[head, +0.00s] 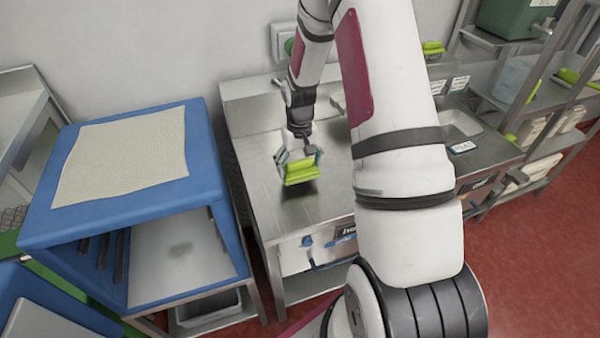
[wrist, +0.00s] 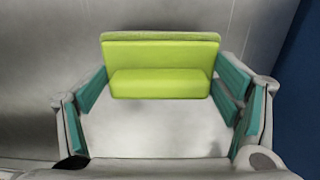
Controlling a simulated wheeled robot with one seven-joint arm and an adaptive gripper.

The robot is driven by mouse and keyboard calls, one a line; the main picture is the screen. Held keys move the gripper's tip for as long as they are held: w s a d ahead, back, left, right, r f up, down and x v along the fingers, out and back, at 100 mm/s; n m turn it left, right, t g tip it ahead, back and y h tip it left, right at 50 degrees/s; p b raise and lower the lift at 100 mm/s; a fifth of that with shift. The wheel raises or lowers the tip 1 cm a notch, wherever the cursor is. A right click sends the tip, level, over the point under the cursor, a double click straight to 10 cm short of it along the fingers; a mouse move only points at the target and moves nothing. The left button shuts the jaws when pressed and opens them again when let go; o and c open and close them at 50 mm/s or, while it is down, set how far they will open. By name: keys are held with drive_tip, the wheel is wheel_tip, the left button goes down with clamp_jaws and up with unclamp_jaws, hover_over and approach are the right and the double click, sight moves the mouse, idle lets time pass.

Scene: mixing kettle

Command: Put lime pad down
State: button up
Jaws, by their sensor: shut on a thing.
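The lime pad (head: 301,172) is a bright yellow-green block with a stepped shape. In the head view it is at my gripper (head: 297,160), over the left part of the steel counter (head: 270,205). In the wrist view the lime pad (wrist: 160,75) lies between the teal finger pads of my gripper (wrist: 160,90), which is shut on it. The steel surface shows beneath it. I cannot tell whether the pad touches the counter.
A blue cabinet (head: 50,215) with a cream cloth (head: 120,155) on top stands left of the counter. A small sink (head: 458,125) is at the right. Shelves (head: 530,90) with more green items stand at the far right. The counter's front left is clear.

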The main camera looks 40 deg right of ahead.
sight(300, 169)
drive_tip(key=shift+s+f, duration=0.15)
drive_tip(key=shift+f, duration=1.4)
drive_tip(key=o, duration=0.9)
drive_tip(key=shift+f, duration=0.15)
drive_tip(key=shift+o, duration=0.2)
